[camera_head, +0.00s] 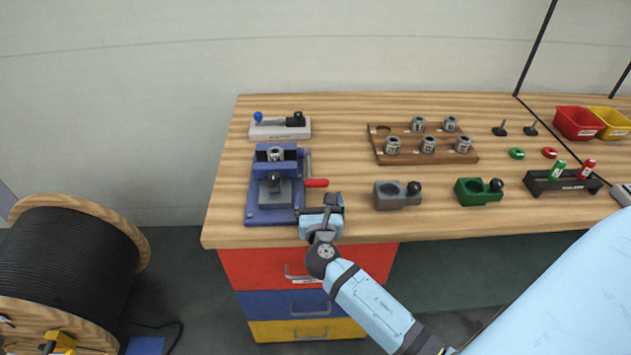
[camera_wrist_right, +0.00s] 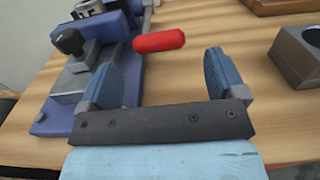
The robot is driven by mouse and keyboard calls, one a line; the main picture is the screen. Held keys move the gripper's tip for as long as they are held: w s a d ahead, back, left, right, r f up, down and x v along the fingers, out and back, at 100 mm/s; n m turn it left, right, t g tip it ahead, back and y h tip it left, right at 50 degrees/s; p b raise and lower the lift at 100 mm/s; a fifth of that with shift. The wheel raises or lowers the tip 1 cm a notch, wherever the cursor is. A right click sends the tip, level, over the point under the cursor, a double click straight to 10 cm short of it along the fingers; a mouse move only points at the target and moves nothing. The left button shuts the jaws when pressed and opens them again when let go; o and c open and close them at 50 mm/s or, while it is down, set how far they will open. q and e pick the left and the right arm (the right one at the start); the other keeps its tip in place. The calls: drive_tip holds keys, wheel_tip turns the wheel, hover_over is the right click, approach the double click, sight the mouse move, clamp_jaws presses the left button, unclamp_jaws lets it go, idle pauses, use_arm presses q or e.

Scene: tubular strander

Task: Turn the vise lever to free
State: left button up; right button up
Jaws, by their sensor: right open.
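The blue vise (camera_head: 272,190) stands at the left end of the wooden bench, with a metal ring part (camera_head: 275,154) at its far jaw. Its lever has a red handle (camera_head: 316,183) that sticks out to the right of the vise. In the right wrist view the red handle (camera_wrist_right: 159,41) lies ahead of the fingers, nearer the left one and not between them. My right gripper (camera_head: 322,202) is open and empty at the vise's front right, just short of the handle. In the right wrist view its two blue fingers (camera_wrist_right: 170,82) are wide apart. My left gripper is not in view.
A grey block (camera_head: 390,196) and a green block (camera_head: 470,192) with black knobs stand to the right. Behind them is a wooden rack (camera_head: 382,156) with several metal parts. A toggle clamp (camera_head: 280,127) sits behind the vise. Bare bench lies between handle and grey block.

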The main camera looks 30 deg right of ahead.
sight(318, 186)
drive_tip(key=x, duration=0.6)
drive_tip(key=shift+w+d, duration=0.1)
drive_tip(key=shift+w, duration=0.15)
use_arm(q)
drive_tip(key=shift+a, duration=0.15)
